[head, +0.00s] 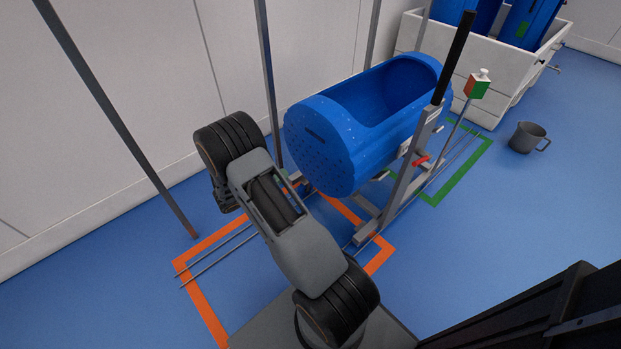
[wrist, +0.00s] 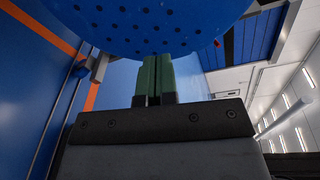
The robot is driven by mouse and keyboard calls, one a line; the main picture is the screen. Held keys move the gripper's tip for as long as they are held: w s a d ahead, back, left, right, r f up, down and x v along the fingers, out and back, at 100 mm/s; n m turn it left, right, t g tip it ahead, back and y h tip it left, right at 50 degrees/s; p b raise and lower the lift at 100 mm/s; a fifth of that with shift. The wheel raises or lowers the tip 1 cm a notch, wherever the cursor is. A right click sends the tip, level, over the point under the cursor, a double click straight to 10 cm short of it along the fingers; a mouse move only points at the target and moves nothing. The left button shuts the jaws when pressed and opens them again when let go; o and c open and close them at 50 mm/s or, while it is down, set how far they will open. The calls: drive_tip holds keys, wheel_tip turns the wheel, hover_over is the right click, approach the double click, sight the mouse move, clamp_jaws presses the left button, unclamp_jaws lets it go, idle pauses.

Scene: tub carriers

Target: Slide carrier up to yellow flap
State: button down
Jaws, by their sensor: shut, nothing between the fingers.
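The carrier is a grey metal frame (head: 398,190) with a black upright handle (head: 455,55) and a small red lever (head: 422,161). It bears a blue tub (head: 335,140) lying on its side with its opening up, and stands on floor rails (head: 215,252). The tub's perforated end face is towards my arm. In the wrist view the tub's end (wrist: 150,20) fills the top. My gripper (wrist: 158,60) has green fingers that are shut and empty, just before the tub's end; contact cannot be told. My arm mostly hides it in the head view. No yellow flap is seen.
An orange floor outline (head: 203,302) lies at the near end of the rails, a green one (head: 470,170) at the far end. A red-green box on a post (head: 478,86) stands right of the carrier. A grey jug (head: 525,138) and a white crate (head: 495,75) are beyond. Grey poles (head: 120,125) stand left.

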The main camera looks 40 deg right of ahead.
wheel_tip(320, 180, down, 6)
drive_tip(key=w+n+t+h+b, duration=0.1)
drive_tip(key=w+n+t+b, duration=0.1)
drive_tip(key=n, duration=0.2)
drive_tip(key=b, duration=0.4)
approach(316, 161)
drive_tip(key=d, duration=0.7)
drive_tip(key=shift+d+f, duration=0.3)
